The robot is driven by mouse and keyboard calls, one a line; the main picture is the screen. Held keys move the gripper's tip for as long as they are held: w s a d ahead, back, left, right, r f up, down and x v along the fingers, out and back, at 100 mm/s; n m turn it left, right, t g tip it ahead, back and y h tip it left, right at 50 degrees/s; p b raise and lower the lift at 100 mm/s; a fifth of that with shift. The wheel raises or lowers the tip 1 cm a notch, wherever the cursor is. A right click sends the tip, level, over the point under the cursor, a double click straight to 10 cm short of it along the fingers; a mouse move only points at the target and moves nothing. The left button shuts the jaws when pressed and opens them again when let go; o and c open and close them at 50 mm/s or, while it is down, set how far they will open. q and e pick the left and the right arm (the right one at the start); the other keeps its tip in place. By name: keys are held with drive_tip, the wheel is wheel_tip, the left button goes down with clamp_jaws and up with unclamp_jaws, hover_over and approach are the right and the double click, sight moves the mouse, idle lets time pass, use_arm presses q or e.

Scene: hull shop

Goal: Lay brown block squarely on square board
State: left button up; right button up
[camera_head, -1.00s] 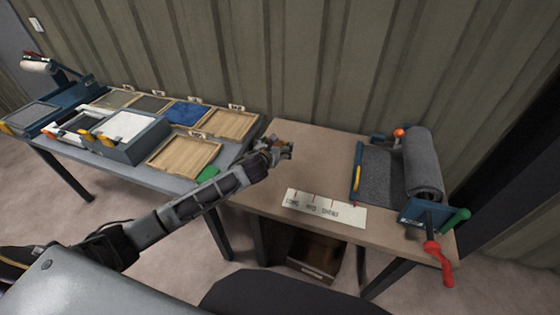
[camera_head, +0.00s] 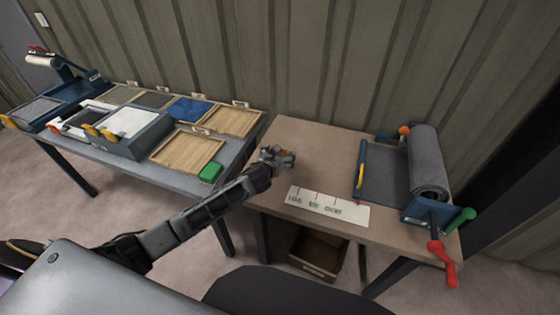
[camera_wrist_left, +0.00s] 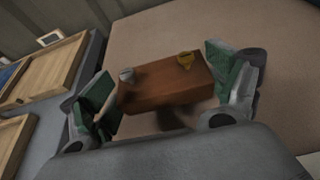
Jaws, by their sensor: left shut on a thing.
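The brown block (camera_wrist_left: 165,88) shows in the left wrist view, with a small silver piece and a small yellow piece on its top. My left gripper (camera_head: 284,157) is shut on it, with a green-padded finger at each end of the block. In the head view the gripper is over the left part of the brown tabletop, and the block is mostly hidden by the fingers. I cannot tell for sure which thing is the square board; several wood-framed boards lie on the left table, one (camera_head: 188,152) near its front right. My right gripper is not in view.
The brown table (camera_head: 330,165) holds a white label strip (camera_head: 327,206) and a roller press (camera_head: 428,160) with red and green handles. A green block (camera_head: 211,172) and a blue-sided tray (camera_head: 128,130) stand on the left table. Bare tabletop lies between gripper and press.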

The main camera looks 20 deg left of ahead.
use_arm(q)
drive_tip(key=shift+f, duration=1.5)
drive_tip(key=shift+f, duration=0.1)
drive_tip(key=o, duration=0.9)
drive_tip(key=shift+o, duration=0.2)
drive_tip(key=shift+v, duration=6.05)
